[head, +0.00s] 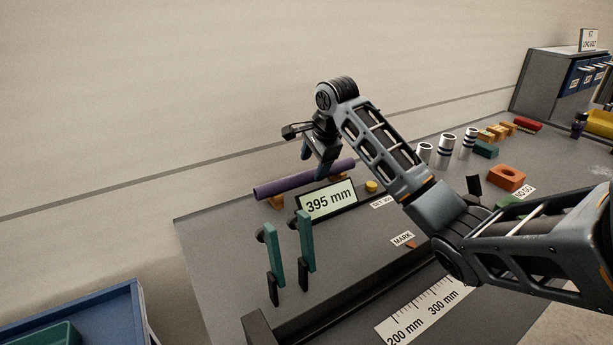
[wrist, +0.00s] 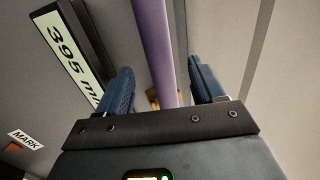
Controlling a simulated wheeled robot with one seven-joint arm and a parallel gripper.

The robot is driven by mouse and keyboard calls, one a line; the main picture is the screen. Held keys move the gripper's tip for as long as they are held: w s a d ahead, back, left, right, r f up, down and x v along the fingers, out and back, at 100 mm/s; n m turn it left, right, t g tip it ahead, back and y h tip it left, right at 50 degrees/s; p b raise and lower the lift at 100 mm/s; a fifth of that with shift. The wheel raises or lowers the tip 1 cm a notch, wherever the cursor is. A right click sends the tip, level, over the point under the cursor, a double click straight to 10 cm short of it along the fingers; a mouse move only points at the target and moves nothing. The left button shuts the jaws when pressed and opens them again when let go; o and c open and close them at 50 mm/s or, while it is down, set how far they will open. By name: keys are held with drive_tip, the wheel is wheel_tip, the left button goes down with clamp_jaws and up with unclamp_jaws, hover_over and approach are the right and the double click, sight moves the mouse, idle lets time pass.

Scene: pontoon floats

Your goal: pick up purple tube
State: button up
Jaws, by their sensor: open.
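The purple tube (head: 290,184) lies across small orange-brown supports at the back left of the grey bench, behind the 395 mm display. My gripper (head: 318,172) is above the tube, towards its right part, with its fingers pointing down. In the wrist view my gripper (wrist: 160,90) is open, and the purple tube (wrist: 153,45) runs between the two blue fingers without visibly touching either. I cannot tell from these views how far the fingertips are above the tube.
The 395 mm display (head: 329,202) stands just in front of the tube. Two teal upright clamps (head: 273,258) stand at the front left. A yellow button (head: 371,186) is right of the display. The wall (head: 150,100) rises behind the bench. Several cylinders and blocks stand at the right.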

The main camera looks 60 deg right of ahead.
sight(312, 172)
drive_tip(key=shift+d+x, duration=0.1)
drive_tip(key=shift+x, duration=0.95)
drive_tip(key=shift+d+x, duration=0.15)
drive_tip(key=shift+x, duration=0.95)
drive_tip(key=shift+s, duration=0.2)
clamp_jaws()
